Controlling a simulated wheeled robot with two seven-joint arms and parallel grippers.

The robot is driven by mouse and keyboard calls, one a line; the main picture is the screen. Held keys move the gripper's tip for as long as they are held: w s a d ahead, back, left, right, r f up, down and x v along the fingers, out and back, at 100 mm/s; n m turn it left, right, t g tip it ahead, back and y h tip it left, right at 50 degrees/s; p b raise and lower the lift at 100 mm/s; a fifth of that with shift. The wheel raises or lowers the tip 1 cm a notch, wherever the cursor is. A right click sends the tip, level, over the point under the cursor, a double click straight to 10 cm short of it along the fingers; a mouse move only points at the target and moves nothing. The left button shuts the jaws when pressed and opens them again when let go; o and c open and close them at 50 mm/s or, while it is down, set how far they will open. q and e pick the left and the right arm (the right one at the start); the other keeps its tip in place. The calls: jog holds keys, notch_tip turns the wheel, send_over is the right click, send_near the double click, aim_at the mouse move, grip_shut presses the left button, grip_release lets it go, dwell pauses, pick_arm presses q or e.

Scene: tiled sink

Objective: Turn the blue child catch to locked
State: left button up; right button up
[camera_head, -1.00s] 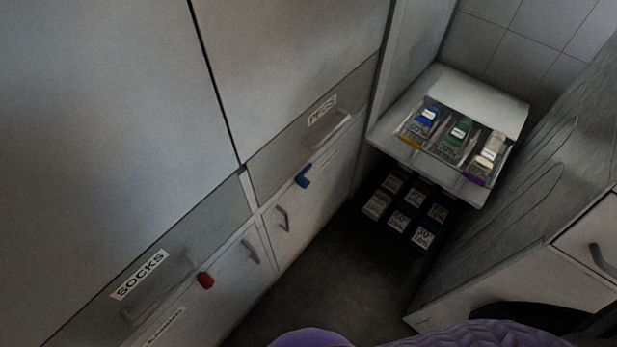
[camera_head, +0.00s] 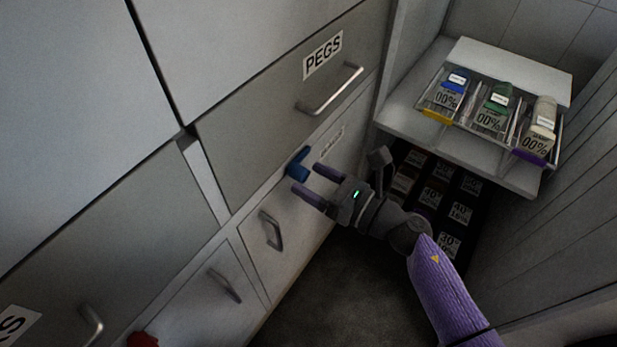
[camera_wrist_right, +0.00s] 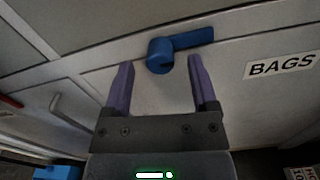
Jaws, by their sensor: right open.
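The blue child catch (camera_head: 298,163) is on the cabinet front, at the seam between the PEGS drawer and the door below it. In the right wrist view the blue catch (camera_wrist_right: 160,55) shows a round hub with an arm reaching to the right, nearly level. My right gripper (camera_head: 307,183) is open and empty. Its two purple fingers point at the catch, a little short of it, and in the right wrist view (camera_wrist_right: 157,78) the hub lies between and beyond the fingertips. My left gripper is not in view.
A PEGS drawer (camera_head: 290,100) with a bar handle is above the catch. A BAGS label (camera_wrist_right: 282,66) is right of it. A red catch (camera_head: 142,340) is at lower left. A shelf (camera_head: 455,155) with several bottles stands at right.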

jog(key=shift+x, duration=0.95)
jog(key=shift+c, duration=1.6)
grip_shut()
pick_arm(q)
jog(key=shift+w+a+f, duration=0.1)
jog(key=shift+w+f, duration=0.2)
